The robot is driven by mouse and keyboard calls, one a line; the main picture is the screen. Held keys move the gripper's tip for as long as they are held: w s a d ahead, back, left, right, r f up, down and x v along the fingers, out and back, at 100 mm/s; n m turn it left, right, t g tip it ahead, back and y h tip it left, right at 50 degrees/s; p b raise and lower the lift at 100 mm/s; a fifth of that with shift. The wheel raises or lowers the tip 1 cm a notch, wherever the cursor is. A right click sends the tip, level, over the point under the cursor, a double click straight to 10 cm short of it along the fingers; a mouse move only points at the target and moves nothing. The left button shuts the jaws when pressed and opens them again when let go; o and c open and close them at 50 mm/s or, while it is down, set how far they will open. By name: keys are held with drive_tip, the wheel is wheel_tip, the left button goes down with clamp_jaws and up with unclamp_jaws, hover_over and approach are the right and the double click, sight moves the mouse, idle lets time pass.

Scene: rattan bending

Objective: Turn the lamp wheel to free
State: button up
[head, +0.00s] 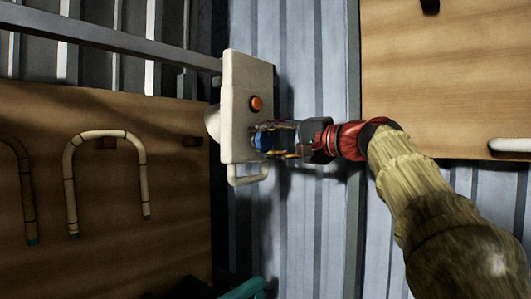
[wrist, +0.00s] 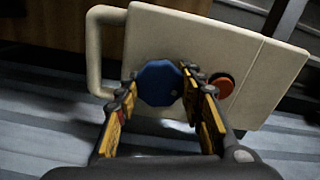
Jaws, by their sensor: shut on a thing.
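The lamp box is a cream panel (head: 238,102) with a round orange-red button (head: 256,103) and a blue faceted wheel (head: 263,141) on its face. In the wrist view, the blue wheel (wrist: 158,83) sits between the two yellow-and-black fingers of my gripper (wrist: 159,88), with the red button (wrist: 221,85) just right of the right finger. My gripper (head: 272,140) reaches the panel from the right in the head view and is shut on the wheel. The fingers hide the wheel's sides, and I see no marking that tells its setting.
A cream loop handle (head: 247,178) is at the panel's lower edge. A metal rail (head: 110,40) runs to the panel's top. A wooden board with bent rattan canes (head: 106,140) is at left, and another wooden board (head: 455,75) at upper right. Corrugated grey metal lies behind.

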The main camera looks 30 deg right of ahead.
drive_tip(key=shift+f+n+b, duration=0.15)
drive_tip(key=shift+n+b, duration=0.45)
drive_tip(key=shift+n, duration=0.2)
drive_tip(key=o, duration=1.1)
drive_tip(key=shift+o, duration=0.3)
drive_tip(key=v, duration=1.2)
